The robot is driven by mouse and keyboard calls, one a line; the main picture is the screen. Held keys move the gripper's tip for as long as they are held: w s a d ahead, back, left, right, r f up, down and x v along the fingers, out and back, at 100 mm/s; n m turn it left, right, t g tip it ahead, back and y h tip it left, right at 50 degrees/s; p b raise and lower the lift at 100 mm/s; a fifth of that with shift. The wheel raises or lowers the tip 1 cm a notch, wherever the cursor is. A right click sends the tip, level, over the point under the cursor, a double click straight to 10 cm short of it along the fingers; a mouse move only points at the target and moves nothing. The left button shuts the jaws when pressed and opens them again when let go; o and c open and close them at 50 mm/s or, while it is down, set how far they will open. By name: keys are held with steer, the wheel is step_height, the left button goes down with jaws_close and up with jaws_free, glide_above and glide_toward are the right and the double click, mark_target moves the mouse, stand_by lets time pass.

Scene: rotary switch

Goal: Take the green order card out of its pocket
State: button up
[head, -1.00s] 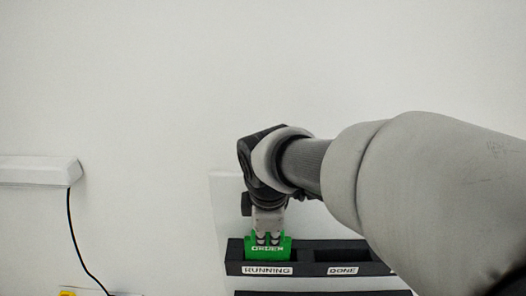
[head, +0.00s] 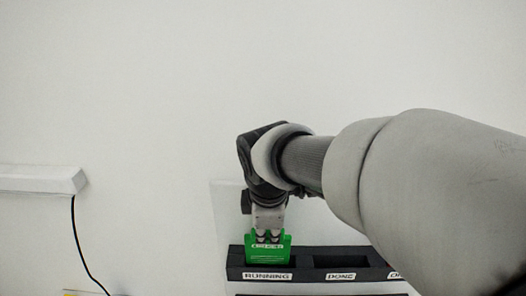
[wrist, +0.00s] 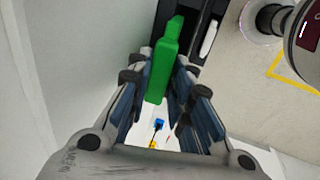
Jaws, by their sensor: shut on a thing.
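The green order card (head: 268,254) stands upright in the RUNNING pocket of the black rack (head: 305,263). Its upper part with the lettering shows above the rack's front wall, and its lower end is hidden behind that wall. My gripper (head: 268,237) points down from above and is shut on the card's top edge. In the wrist view the green card (wrist: 161,70) shows between the two fingers and extends away toward the dark rack.
The DONE pocket beside it looks empty. A pale wall is close behind the rack. A white box (head: 40,180) with a black cable (head: 80,245) is at the left. My arm covers part of the rack's right end.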

steer(key=shift+w+r+p, duration=0.1)
steer(key=shift+r+p, duration=1.35)
steer(key=shift+r, duration=0.45)
jaws_close()
steer(key=s+b, duration=0.1)
steer(key=s, duration=0.6)
steer(key=shift+f, duration=0.15)
